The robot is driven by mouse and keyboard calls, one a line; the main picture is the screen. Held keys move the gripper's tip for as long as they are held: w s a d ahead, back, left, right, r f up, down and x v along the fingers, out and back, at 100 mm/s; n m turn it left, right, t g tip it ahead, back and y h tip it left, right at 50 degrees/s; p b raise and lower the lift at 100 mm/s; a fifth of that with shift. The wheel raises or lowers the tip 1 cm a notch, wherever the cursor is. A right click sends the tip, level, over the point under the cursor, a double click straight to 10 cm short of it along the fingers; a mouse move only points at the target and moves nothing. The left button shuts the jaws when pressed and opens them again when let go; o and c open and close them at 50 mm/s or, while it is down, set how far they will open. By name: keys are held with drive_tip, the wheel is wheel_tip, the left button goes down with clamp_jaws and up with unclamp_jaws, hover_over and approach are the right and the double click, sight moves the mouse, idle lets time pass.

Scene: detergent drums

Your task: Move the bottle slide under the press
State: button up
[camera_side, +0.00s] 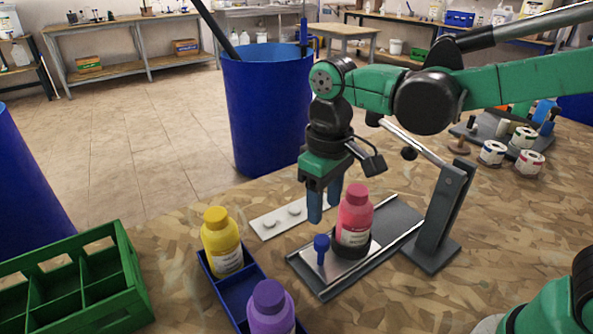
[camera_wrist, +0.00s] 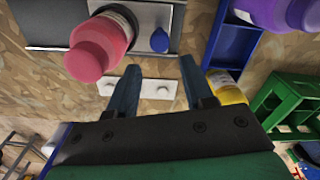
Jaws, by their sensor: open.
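The bottle slide (camera_side: 330,268) is a light metal plate with an upright blue knob (camera_side: 321,246), lying at the near-left part of a grey track (camera_side: 392,224). A pink bottle (camera_side: 354,214) stands upright on it in a dark ring. The press (camera_side: 444,212) is a grey column with a lever at the track's right. My gripper (camera_side: 325,211) is open and empty, its blue fingers pointing down above and behind the knob, beside the bottle. In the wrist view the knob (camera_wrist: 159,41) lies ahead of the gap between the fingertips (camera_wrist: 160,64), apart from them.
A white plate with two round buttons (camera_side: 280,218) lies behind the slide. A blue tray (camera_side: 237,292) holds yellow and purple bottles at the front left. A green crate (camera_side: 124,262) stands further left. Tins (camera_side: 492,153) stand at the far right. Blue drums (camera_side: 262,110) stand beyond the table.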

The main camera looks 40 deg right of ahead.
sight(322, 238)
drive_tip(key=shift+f, duration=3.55)
clamp_jaws()
